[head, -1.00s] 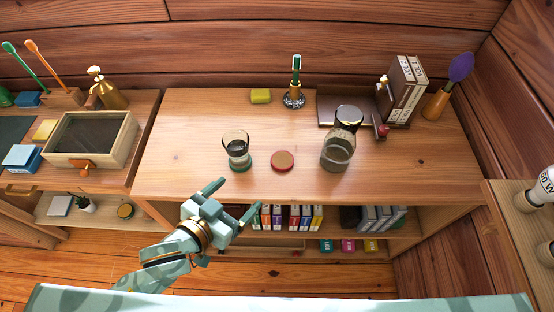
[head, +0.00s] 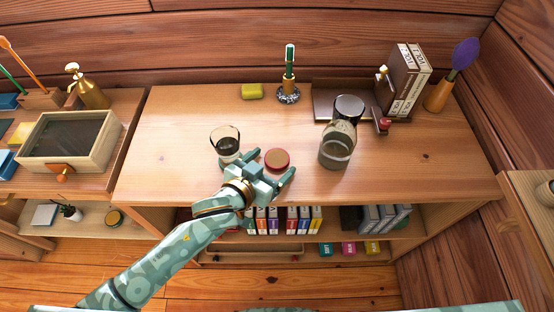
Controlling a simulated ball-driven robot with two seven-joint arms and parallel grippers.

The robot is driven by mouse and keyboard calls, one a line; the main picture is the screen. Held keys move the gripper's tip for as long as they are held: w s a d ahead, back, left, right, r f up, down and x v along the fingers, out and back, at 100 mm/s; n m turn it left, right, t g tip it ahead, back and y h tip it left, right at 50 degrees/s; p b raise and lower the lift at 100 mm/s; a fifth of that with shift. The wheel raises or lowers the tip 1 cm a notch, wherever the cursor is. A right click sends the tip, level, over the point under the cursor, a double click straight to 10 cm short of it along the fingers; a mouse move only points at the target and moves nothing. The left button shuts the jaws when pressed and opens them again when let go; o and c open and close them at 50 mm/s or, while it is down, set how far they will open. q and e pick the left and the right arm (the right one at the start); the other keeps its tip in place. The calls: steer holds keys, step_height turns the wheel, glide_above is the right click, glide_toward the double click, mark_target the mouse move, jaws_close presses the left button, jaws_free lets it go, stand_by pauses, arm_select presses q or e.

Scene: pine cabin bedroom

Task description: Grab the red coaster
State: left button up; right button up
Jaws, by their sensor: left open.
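The red coaster (head: 277,159) is a small round disc lying flat on the wooden shelf top (head: 400,175), near its front edge. My left gripper (head: 272,166) is open and just in front of the coaster. One finger is at the coaster's left and the other at its front right. I cannot tell whether the fingers touch it or how high they are above the wood. My right gripper is not in view.
A glass (head: 224,142) stands close to the left of my gripper, partly hidden by it. The wood behind the coaster is clear.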

arm_select(q)
steer(key=shift+w+d+f, duration=0.2)
steer(key=shift+w+d, duration=0.15)
steer(key=shift+w, duration=0.15)
steer(key=shift+r, duration=0.1)
steer(key=shift+s, duration=0.1)
steer(key=shift+c, duration=0.3)
steer(key=c, duration=1)
